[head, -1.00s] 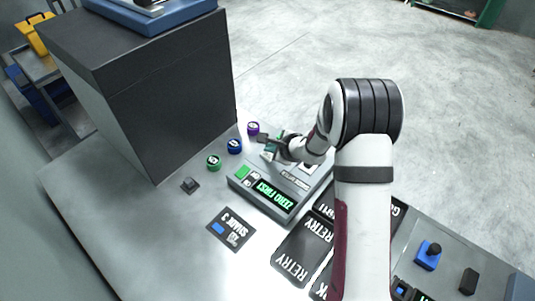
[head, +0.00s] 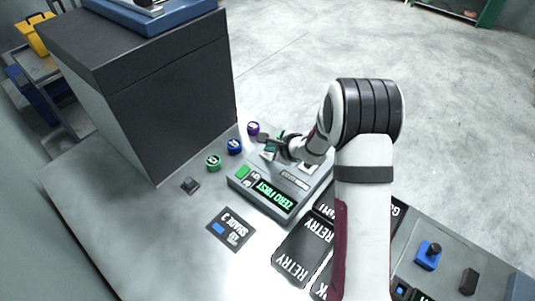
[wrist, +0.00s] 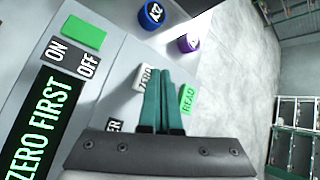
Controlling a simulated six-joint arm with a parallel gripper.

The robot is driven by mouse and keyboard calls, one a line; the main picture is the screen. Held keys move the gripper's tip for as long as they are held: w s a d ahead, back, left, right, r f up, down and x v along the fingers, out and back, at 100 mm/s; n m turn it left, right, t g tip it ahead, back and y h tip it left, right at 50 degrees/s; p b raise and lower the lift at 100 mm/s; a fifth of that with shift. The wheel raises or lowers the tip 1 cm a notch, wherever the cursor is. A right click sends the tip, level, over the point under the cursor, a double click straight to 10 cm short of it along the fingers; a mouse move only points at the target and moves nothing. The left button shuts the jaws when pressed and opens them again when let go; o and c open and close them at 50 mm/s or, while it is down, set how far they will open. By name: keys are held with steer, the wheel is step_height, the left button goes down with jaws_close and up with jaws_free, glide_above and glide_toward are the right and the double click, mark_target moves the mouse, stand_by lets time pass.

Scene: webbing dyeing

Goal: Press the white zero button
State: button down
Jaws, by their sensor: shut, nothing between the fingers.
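The white zero button (wrist: 143,77) shows in the wrist view on the grey console's sloped face, partly hidden behind my fingers. My gripper (wrist: 164,75) has its two teal fingers shut together and empty, with the tips beside the button's right edge in the picture. I cannot tell whether they touch it. The console's display (wrist: 43,125) reads ZERO FIRST in green.
A green READ button (wrist: 188,98) is close to the right of my fingers. A green button (wrist: 84,33) and the ON and OFF labels lie left. Blue (head: 235,146), purple (head: 253,128) and green (head: 214,162) round pots stand behind the console (head: 275,208), near a dark cabinet (head: 190,100).

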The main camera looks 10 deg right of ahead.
mark_target(270, 157)
stand_by(0.4)
steer(key=shift+f, duration=0.45)
steer(key=shift+f, duration=0.45)
stand_by(0.4)
stand_by(0.4)
steer(key=shift+r, duration=0.85)
steer(key=shift+r, duration=2.55)
